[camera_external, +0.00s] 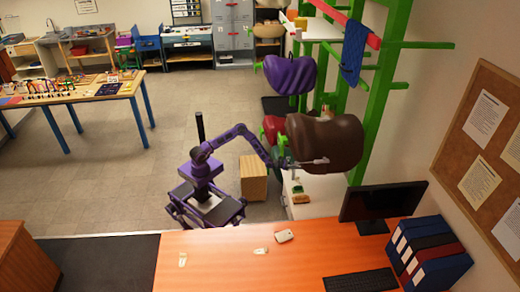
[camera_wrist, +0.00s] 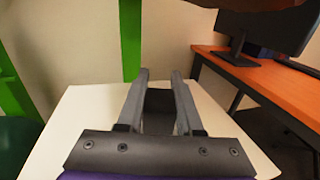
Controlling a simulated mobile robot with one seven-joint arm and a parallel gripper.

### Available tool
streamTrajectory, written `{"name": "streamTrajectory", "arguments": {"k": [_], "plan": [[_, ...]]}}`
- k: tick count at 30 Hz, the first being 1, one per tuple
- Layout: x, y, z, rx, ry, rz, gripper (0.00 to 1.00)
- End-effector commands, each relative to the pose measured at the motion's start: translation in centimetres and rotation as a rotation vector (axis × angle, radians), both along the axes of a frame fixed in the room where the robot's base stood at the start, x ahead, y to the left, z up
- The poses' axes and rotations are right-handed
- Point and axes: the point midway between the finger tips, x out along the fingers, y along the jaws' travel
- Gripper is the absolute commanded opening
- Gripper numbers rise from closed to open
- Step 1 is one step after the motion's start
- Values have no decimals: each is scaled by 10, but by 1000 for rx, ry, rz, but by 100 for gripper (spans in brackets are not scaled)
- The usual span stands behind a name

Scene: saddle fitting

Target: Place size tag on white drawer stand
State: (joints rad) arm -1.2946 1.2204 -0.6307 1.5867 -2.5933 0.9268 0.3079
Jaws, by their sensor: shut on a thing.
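My gripper (camera_wrist: 160,76) is shut, with a dark piece (camera_wrist: 160,103), taken to be the size tag, between its two grey fingers. Its markings cannot be made out. The white drawer stand (camera_wrist: 85,112) spreads below and around the fingers in the wrist view; the gripper is over its top, and the gap in height is hard to judge. In the external view my gripper (camera_external: 322,161) is in front of the large brown saddle, above the white stand (camera_external: 325,197); the tag is too small to make out there.
Small green and yellow items (camera_external: 299,192) are on the stand's left part. A brown saddle (camera_external: 325,142) hangs on the green rack (camera_external: 370,90) close to my gripper. An orange desk (camera_external: 225,270) with a monitor (camera_external: 382,203) stands in front. A wooden block (camera_external: 253,180) is beside my base.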

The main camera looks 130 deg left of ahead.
Motion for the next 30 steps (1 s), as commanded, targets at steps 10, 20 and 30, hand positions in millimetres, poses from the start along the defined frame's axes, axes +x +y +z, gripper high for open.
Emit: {"name": "streamTrajectory", "arguments": {"k": [10,20,30], "plan": [[-96,111,-20,-1,-2,225,0],[-115,128,-59,-3,-3,265,0],[-114,128,-93,-1,-4,263,0]]}}
